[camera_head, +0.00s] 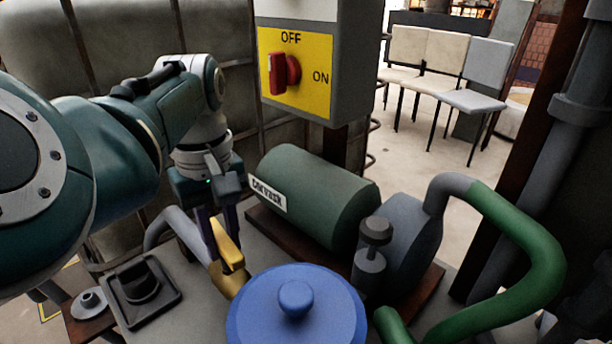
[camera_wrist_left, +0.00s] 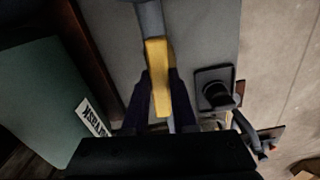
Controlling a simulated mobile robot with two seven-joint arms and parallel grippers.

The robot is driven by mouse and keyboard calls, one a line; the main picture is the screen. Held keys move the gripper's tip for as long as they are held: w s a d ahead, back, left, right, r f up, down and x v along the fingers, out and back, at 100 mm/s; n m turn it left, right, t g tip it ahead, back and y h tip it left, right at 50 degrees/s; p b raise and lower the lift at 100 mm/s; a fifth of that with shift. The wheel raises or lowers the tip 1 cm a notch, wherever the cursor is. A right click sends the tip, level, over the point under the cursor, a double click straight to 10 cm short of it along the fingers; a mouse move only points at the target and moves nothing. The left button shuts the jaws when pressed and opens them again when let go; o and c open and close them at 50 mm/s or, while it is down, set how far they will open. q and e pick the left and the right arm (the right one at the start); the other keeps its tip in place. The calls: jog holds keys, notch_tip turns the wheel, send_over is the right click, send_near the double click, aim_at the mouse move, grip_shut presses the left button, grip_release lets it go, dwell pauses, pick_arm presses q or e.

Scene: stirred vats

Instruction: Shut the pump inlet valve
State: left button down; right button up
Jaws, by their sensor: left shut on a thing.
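The valve's yellow lever (camera_head: 230,250) sits on a brass body (camera_head: 233,283) on the grey pipe, just behind and left of the blue lid. In the left wrist view the lever (camera_wrist_left: 158,80) runs roughly in line with a grey pipe piece (camera_wrist_left: 150,18) at the top. My left gripper (camera_head: 219,218) reaches down from above and is shut on the lever's free end. Its two dark fingers (camera_wrist_left: 161,103) lie on either side of the lever in the wrist view. My right gripper is in neither view.
A green motor (camera_head: 315,200) with a label stands right of the lever. A blue round lid (camera_head: 297,315) is in front. A switch box (camera_head: 310,75) hangs above. A dark square fitting (camera_head: 140,292) sits left. A green hose (camera_head: 530,245) curves at right.

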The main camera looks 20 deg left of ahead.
pick_arm(q)
jog(key=m+p, duration=0.2)
jog(key=m, duration=0.1)
jog(key=shift+a+r+m+p, duration=0.1)
jog(key=shift+r+m+p, duration=0.1)
jog(key=shift+m+p, duration=0.1)
jog(key=m+p, duration=0.1)
jog(key=m, duration=0.2)
jog(key=shift+m, duration=0.3)
jog(key=m+p, duration=0.1)
jog(key=m, duration=0.3)
jog(key=shift+f, duration=0.1)
jog(key=m+p, duration=0.1)
jog(key=m, duration=0.4)
jog(key=c, duration=0.7)
grip_release()
